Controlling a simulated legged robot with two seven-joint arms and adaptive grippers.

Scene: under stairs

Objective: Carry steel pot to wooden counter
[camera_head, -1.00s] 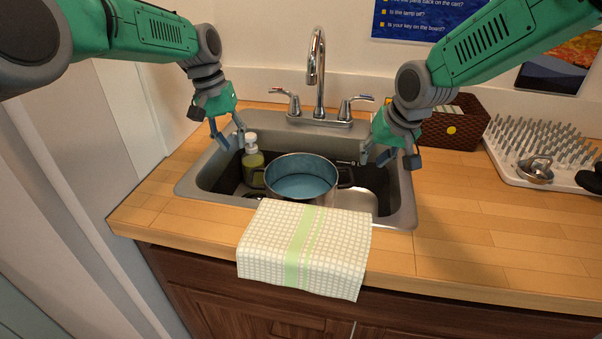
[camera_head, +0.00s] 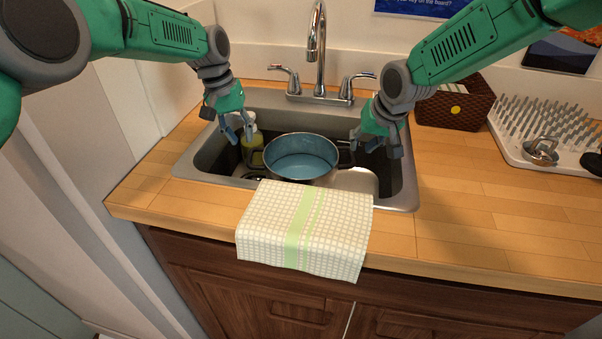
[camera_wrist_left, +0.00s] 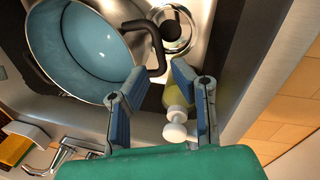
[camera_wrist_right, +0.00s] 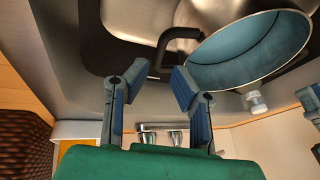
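The steel pot (camera_head: 301,158), blue inside with two dark side handles, sits in the sink (camera_head: 411,188). My left gripper (camera_head: 236,138) is open above the pot's left side. In the left wrist view the pot's dark handle (camera_wrist_left: 150,45) lies just beyond the spread fingers (camera_wrist_left: 158,85), not between them. My right gripper (camera_head: 376,147) is open near the pot's right handle. In the right wrist view that handle (camera_wrist_right: 178,40) lies just beyond the open fingers (camera_wrist_right: 158,80). The wooden counter (camera_head: 470,195) surrounds the sink, with bare wood on the right.
A checked towel (camera_head: 305,225) hangs over the front edge. A soap bottle (camera_head: 252,145) stands left of the pot. The faucet (camera_head: 318,50) rises behind. A brown box (camera_head: 455,105) and a drying rack (camera_head: 545,135) are at the back right.

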